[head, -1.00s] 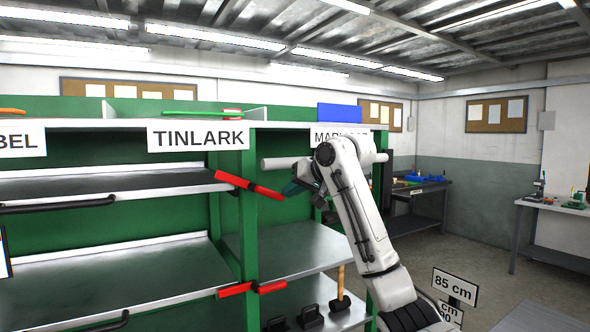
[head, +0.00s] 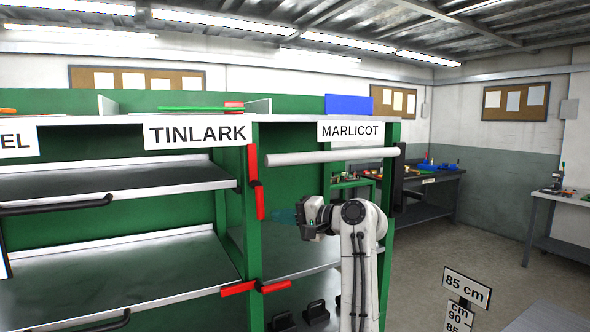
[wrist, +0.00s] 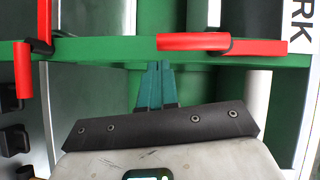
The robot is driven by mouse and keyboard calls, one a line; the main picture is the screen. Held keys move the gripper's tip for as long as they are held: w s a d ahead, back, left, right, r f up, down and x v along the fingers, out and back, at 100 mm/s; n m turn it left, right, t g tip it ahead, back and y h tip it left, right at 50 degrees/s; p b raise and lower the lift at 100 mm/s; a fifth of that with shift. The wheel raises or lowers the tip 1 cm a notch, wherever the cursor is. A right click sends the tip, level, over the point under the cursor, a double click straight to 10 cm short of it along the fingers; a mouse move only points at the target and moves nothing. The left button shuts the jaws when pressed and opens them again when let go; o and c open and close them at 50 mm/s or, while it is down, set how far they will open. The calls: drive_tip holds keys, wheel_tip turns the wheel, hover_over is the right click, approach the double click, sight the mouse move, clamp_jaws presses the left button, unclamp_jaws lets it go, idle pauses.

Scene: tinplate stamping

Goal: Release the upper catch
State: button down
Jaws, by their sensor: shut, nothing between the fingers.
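The upper catch (head: 252,163) is a red two-ended bar on a dark pivot, on the green post below the TINLARK sign. It stands upright, in line with the post. In the wrist view the upper catch (wrist: 193,41) lies along the post, right of my fingertips. The lower catch (head: 238,289) is a similar red bar lying level across the post; it shows at the left of the wrist view (wrist: 23,70). My gripper (head: 280,216) has its teal fingers shut and empty (wrist: 157,66), just right of and slightly below the upper catch, apart from it.
Shelves stand left of the post, with a black handle (head: 60,205) on the upper one. A pale horizontal bar (head: 330,156) crosses the MARLICOT bay above my gripper. Dark blocks (head: 316,312) sit low in that bay. Floor right of the rack is open, with a height sign (head: 467,287).

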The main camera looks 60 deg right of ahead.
drive_tip(key=shift+w+a+f+m+t, duration=0.45)
drive_tip(key=shift+a+m+t, duration=0.25)
drive_tip(key=shift+m, duration=0.3)
drive_tip(key=shift+d, duration=0.1)
